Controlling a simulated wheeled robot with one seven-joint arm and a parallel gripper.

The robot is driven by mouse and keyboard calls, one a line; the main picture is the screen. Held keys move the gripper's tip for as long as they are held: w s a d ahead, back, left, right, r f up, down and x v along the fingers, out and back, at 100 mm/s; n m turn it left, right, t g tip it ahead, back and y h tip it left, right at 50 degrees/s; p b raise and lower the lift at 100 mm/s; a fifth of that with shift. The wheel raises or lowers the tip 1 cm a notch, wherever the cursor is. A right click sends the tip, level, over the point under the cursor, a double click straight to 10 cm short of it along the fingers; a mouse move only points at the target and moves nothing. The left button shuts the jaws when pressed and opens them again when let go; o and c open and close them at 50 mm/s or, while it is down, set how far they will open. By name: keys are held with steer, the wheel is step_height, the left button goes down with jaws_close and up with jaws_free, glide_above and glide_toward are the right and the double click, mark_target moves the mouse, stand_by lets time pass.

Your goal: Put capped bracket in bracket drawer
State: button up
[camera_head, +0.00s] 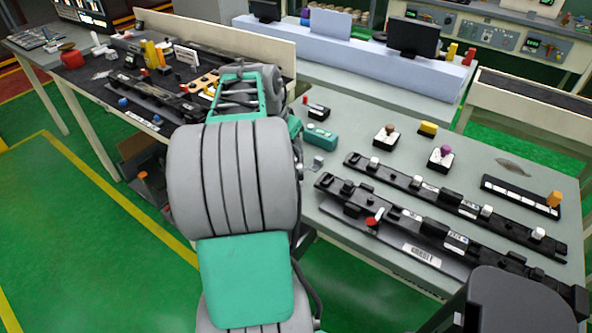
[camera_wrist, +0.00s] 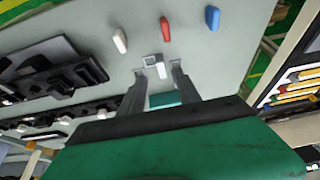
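A small light-grey bracket with a pale block on it, probably the capped bracket (camera_wrist: 153,62), lies on the grey table in the wrist view. My gripper (camera_wrist: 157,71) is open, with its two dark fingers pointing at the bracket. The bracket shows between and slightly beyond the fingertips; I cannot tell whether they touch it. In the head view a small grey piece (camera_head: 317,163) near the table's left edge may be the same bracket. My arm hides my gripper there. I cannot identify the bracket drawer in either view.
White (camera_wrist: 119,41), red (camera_wrist: 165,29) and blue (camera_wrist: 212,17) pieces lie beyond the bracket. Long black rails (camera_head: 450,200) cover the right table's front. A teal block (camera_head: 320,137) stands near its left edge.

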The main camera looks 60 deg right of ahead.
steer(key=p+x, duration=0.1)
steer(key=x, duration=0.6)
steer(key=shift+d, duration=0.15)
jaws_close()
